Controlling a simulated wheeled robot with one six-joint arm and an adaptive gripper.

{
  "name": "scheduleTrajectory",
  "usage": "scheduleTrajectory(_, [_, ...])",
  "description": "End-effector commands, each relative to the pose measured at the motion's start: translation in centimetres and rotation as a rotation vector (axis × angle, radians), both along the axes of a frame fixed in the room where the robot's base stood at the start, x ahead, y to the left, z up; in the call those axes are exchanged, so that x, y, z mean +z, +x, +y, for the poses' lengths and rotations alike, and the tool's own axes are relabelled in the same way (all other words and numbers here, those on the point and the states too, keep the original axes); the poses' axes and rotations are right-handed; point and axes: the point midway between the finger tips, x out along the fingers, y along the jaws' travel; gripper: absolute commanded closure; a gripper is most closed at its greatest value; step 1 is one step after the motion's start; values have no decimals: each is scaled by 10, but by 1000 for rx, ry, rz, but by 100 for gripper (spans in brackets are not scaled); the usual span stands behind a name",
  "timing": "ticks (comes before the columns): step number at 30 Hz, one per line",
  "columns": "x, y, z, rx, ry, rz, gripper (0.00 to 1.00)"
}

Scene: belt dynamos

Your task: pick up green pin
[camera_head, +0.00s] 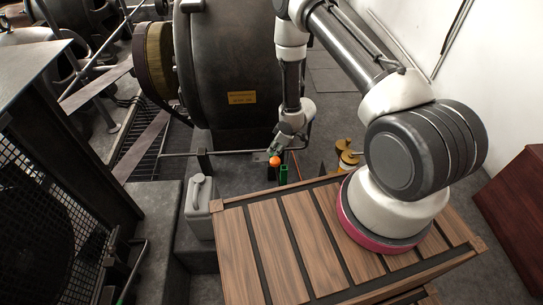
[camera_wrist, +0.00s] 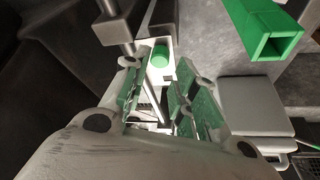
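A green round-topped piece, which looks like the green pin (camera_wrist: 160,56), shows in the wrist view just beyond my fingertips, against a pale surface. My gripper (camera_wrist: 154,78) is open, with its two green-tinted finger pads apart and nothing clearly held between them. In the head view my gripper (camera_head: 280,147) hangs past the far edge of the wooden-slat top, close above an orange ball (camera_head: 275,161). I cannot make out the round green piece in the head view. Whether a finger touches it is unclear.
A hollow square green tube (camera_wrist: 268,35) lies at the upper right of the wrist view; a green upright piece (camera_head: 284,173) stands below my gripper in the head view. A grey jerrycan (camera_head: 200,210) stands left of the slatted top (camera_head: 265,235). A large dark machine (camera_head: 232,70) stands behind.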

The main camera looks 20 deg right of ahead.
Motion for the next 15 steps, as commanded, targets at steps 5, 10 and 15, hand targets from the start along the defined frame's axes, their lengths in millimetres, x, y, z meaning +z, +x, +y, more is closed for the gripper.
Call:
scheduleTrajectory(5, [-28, 6, 6, 0, -1, 2, 72])
scheduleTrajectory(10, [-43, 10, 11, 0, -2, 1, 72])
scheduleTrajectory(15, [-44, 11, 12, -1, -2, 1, 72])
